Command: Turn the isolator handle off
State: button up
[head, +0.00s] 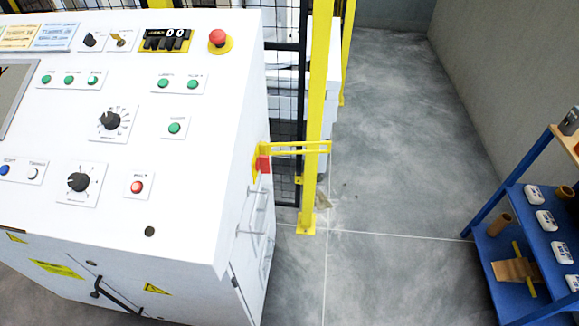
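The isolator handle (263,164) is a small red part on a yellow backing. It sits on the right side face of the white control cabinet (215,150), near the upper edge. It is seen at a steep angle and small, so I cannot tell its position. My gripper is not in view.
A yellow fence post (316,120) with a yellow horizontal bar (300,148) stands just right of the handle. Grey floor (400,150) is clear between the fence and a blue shelf rack (505,260) at right. A grey wall (500,70) stands behind.

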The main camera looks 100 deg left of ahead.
aim_at(262, 163)
jog(key=i, duration=0.8)
jog(key=u, duration=4)
